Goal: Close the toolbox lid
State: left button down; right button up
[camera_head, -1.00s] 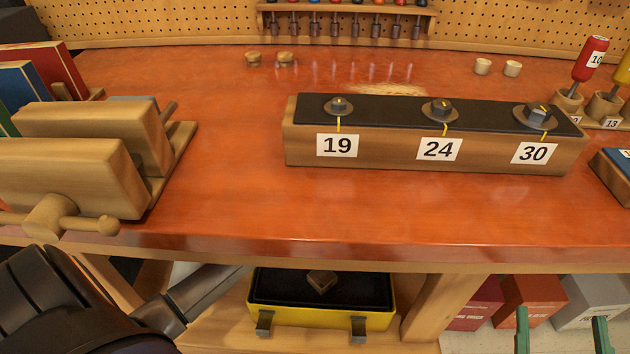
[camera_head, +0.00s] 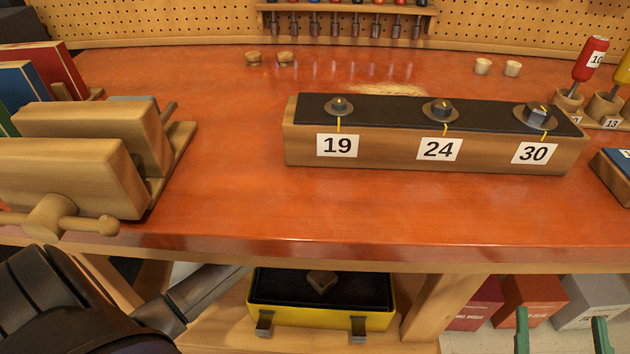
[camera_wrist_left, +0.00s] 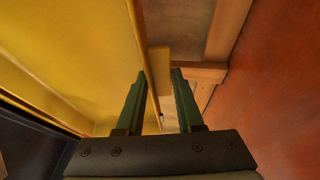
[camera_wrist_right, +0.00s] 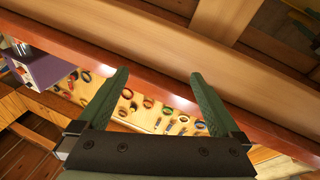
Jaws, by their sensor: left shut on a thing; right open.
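The yellow toolbox (camera_head: 318,317) sits on the shelf below the workbench, with two grey latches on its front. Its top shows a black area (camera_head: 280,288) with a small olive block (camera_head: 321,280). The bench edge hides what lies further back. A broad yellow panel, seemingly the toolbox lid (camera_wrist_left: 85,45), fills the left of the left wrist view. My left gripper (camera_wrist_left: 160,75) has its fingers either side of that panel's edge and is shut on it. In the head view its fingers are hidden. My right gripper (camera_head: 560,316) is open and empty at the lower right.
The red-brown bench top (camera_head: 240,205) overhangs the toolbox. A wooden post (camera_head: 440,305) stands right of it, then several boxes (camera_head: 530,298). A wooden vise (camera_head: 70,180) and a numbered block (camera_head: 390,160) with bolts stand on the bench.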

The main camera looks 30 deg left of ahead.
pick_arm(q)
jog(key=shift+r, duration=0.25)
